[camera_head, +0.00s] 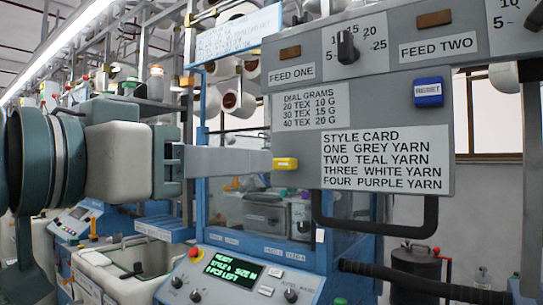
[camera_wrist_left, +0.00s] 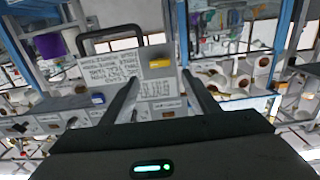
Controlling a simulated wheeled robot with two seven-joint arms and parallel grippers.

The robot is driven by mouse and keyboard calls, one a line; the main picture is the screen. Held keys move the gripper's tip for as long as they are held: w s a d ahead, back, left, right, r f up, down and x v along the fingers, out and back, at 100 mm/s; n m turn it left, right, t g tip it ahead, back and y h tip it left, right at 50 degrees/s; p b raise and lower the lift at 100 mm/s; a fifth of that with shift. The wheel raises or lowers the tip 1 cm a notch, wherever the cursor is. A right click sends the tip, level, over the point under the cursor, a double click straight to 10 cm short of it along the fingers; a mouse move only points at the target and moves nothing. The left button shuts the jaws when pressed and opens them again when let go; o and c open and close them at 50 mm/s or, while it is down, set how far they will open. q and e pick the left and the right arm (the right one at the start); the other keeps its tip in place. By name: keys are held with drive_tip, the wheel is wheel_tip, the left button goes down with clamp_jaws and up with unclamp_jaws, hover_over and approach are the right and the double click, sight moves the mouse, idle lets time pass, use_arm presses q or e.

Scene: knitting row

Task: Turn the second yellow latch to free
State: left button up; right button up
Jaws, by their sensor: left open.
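A small yellow latch (camera_head: 285,163) sits at the lower left edge of the grey feed panel (camera_head: 290,198) in the head view, its long side about level. It also shows in the left wrist view (camera_wrist_left: 160,63), ahead of the gap between my fingers. My left gripper (camera_head: 268,161) reaches in from the left with its tips close to the latch; I cannot tell whether they touch. In the left wrist view the jaws (camera_wrist_left: 160,77) are apart, with nothing between them. I make out only one yellow latch. My right gripper is out of view.
The panel carries a black dial knob (camera_head: 347,47), a blue button (camera_head: 428,92) and a style card (camera_head: 384,160). A dark handle (camera_head: 375,228) hangs below it. A blue-framed machine with a green display (camera_head: 233,268) stands below. White yarn cones (camera_head: 238,102) hang behind.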

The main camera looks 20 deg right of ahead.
sight(276, 162)
use_arm(q)
drive_tip(key=p+x, duration=0.1)
drive_tip(key=x, duration=0.7)
drive_tip(key=shift+w+d, duration=0.1)
drive_tip(key=shift+d, duration=0.05)
drive_tip(key=shift+w+d+p, duration=0.3)
drive_tip(key=shift+w+d, duration=0.05)
drive_tip(key=shift+d, duration=0.05)
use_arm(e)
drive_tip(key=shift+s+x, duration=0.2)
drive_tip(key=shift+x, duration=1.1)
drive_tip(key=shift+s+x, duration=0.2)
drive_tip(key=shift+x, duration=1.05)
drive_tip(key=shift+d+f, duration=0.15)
use_arm(q)
drive_tip(key=c, duration=1)
drive_tip(key=shift+c, duration=0.2)
